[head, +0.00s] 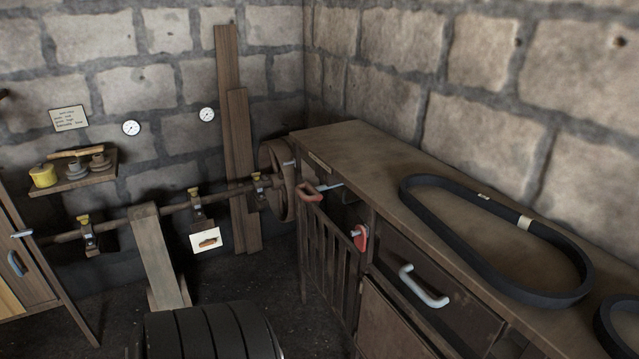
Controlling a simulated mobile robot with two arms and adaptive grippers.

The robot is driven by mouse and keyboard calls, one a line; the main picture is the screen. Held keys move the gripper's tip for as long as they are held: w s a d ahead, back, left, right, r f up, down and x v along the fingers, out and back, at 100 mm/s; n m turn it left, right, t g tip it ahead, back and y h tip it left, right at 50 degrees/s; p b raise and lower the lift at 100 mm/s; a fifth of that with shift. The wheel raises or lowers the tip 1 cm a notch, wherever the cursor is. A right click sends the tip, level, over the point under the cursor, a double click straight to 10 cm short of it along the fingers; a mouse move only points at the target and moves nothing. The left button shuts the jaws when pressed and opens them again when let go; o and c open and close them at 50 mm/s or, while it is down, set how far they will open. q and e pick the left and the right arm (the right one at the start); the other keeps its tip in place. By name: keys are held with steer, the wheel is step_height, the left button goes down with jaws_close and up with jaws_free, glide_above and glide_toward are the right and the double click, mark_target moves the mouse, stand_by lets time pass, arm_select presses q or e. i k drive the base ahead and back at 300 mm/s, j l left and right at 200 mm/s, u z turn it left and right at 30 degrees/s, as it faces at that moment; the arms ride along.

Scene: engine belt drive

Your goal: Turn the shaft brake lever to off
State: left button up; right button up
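A lever with a red grip (309,193) and a pale metal rod sticks out near the left end of the workbench, close to the shaft's wheel (277,180). A second red handle (360,238) sits lower on the bench front. I cannot tell for certain which one is the shaft brake lever, and no on or off marking is legible. The shaft (172,208) runs along the back wall through several bearings with yellow tops. A white card with a brown shape (206,240) hangs below one bearing. Neither of my grippers is in view.
The workbench (352,146) carries a large dark belt (573,294) and part of another (622,325). A drawer with a pale handle (424,287) faces left. A dark ribbed drum (212,331) and a slanted wooden post (158,255) stand on the floor. A shelf (75,184) holds a yellow pot.

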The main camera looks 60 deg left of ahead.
mark_target(206, 242)
steer(key=u, duration=2.8)
steer(key=i+j, duration=0.1)
steer(key=i, duration=0.35)
steer(key=i+j, duration=0.1)
steer(key=i, duration=0.3)
steer(key=u, duration=0.05)
